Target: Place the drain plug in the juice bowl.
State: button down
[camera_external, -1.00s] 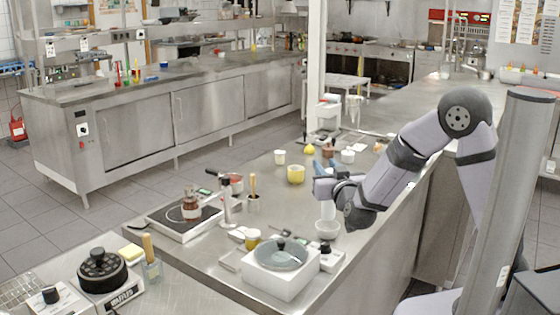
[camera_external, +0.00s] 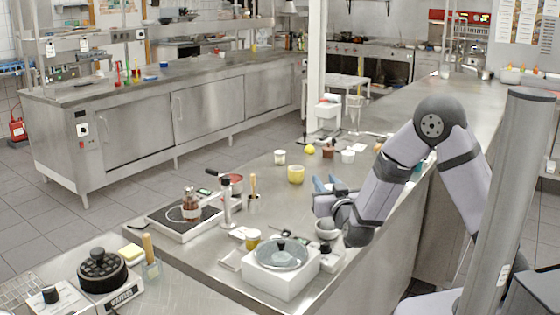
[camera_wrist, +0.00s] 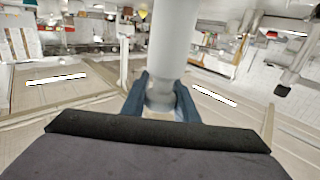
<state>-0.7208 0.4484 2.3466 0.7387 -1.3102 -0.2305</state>
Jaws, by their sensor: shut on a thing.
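My gripper (camera_external: 328,183) is low over the worktop, with its blue fingers pointing away from the camera. In the wrist view its blue fingertips (camera_wrist: 162,95) are closed around a pale grey, rounded thing (camera_wrist: 160,88), which I take to be the drain plug. Its outline merges with a pale upright shape above it. A small whitish bowl (camera_external: 325,230), likely the juice bowl, stands just below and in front of my wrist. The gripper is above and beyond it. Its inside is hardly visible.
A white box with a glass-lidded pan (camera_external: 281,286) stands in front of the bowl. A hotplate (camera_external: 177,225) lies to the left. A yellow cup (camera_external: 296,174) and several small pots stand beyond the gripper. Worktop left of the gripper is fairly clear.

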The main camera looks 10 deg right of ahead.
jog(key=shift+f, duration=0.2)
jog(key=c, duration=1.4)
grip_release()
jog(key=shift+r, duration=0.1)
jog(key=shift+r, duration=0.1)
jog(key=shift+s+b, duration=0.85)
jog(key=shift+s, duration=2.95)
jog(key=shift+w+d, duration=0.1)
